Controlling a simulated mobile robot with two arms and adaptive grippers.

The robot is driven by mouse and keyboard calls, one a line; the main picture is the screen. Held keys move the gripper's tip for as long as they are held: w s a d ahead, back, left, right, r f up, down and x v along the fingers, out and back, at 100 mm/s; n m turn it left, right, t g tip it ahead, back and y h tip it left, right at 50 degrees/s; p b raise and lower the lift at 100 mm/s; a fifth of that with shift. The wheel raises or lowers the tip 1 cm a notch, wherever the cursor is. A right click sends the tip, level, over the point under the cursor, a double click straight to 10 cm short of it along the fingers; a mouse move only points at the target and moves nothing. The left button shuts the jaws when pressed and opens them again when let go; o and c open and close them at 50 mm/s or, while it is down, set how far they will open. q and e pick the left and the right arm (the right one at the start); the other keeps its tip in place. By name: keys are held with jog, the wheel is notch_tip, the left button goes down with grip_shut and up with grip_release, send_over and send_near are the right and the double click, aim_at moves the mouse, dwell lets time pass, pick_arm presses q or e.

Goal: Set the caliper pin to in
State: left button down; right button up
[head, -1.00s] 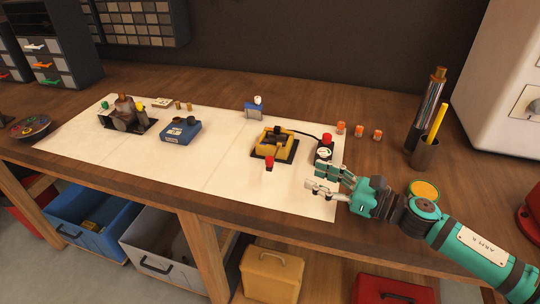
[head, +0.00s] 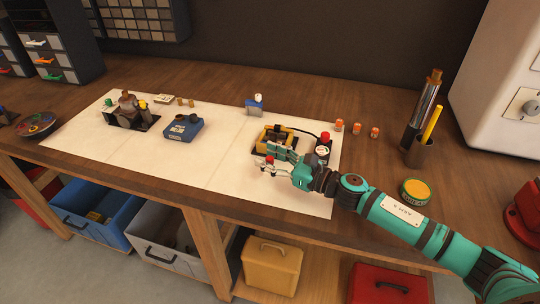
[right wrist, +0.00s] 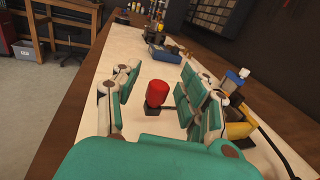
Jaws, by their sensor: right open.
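The caliper pin shows as a red knob (head: 270,159) on a dark stub at the front of the yellow caliper (head: 263,135). In the right wrist view the red knob (right wrist: 157,93) stands clear, with a short dark rod running from its base toward the yellow caliper (right wrist: 238,129) on the right. How far in the pin sits is hard to tell. My right gripper (head: 272,166) is open at the knob, its fingers partly covering the caliper's front. In the right wrist view the knob appears between the spread fingers of the gripper (right wrist: 157,98), with visible gaps on both sides. My left gripper is out of view.
A box with a red button (head: 324,138) and a black cord sits right of the caliper. A blue block (head: 182,129) and a dark assembly (head: 130,115) stand farther left on the white mat (head: 226,175). Mat space left of the caliper is clear.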

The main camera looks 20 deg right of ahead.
grip_shut()
jog(key=shift+w+a+f, duration=0.15)
dwell(0.5)
